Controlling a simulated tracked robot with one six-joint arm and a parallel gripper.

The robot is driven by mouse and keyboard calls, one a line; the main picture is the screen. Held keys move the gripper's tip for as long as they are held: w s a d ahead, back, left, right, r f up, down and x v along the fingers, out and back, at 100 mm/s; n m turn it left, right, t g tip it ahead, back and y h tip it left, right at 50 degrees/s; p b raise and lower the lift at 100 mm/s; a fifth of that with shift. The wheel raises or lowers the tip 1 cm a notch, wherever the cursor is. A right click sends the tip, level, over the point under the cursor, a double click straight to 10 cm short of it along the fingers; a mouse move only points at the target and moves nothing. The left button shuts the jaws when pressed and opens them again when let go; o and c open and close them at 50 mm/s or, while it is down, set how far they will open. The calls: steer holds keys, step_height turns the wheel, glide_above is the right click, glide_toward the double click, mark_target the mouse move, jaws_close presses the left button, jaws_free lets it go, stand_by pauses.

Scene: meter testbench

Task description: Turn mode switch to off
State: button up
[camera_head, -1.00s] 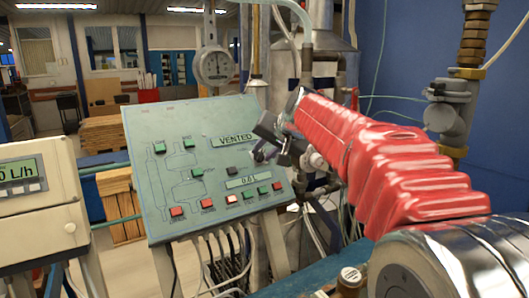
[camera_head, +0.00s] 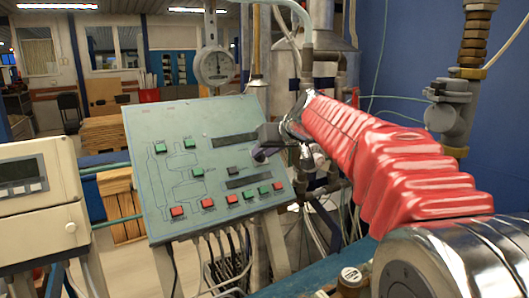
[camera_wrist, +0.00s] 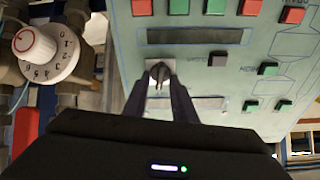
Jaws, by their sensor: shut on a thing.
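The mode switch (camera_wrist: 159,70) is a small knob on a light plate on the green control panel (camera_head: 140,125). In the wrist view my gripper (camera_wrist: 158,84) is shut on this knob, with one dark finger on each side of it. In the head view my gripper (camera_head: 260,154) reaches the right part of the panel from the right and hides the switch. The panel's upper display (camera_head: 234,140) and lower display (camera_head: 247,182) are dark. I cannot read a position mark on the switch.
Red and green buttons (camera_head: 207,203) surround the switch area. A white dial knob (camera_wrist: 36,46) and pipes are beside the panel in the wrist view. A grey meter box (camera_head: 40,215) with a blank display stands at the left. A round gauge (camera_head: 214,66) is behind the panel.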

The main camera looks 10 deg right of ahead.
steer(key=shift+f+n, duration=0.1)
steer(key=shift+n, duration=0.8)
steer(key=o, duration=0.6)
steer(key=shift+o, duration=0.2)
steer(key=shift+s, duration=0.1)
steer(key=v, duration=1.3)
steer(key=shift+s+d+r, duration=0.2)
steer(key=shift+r, duration=0.1)
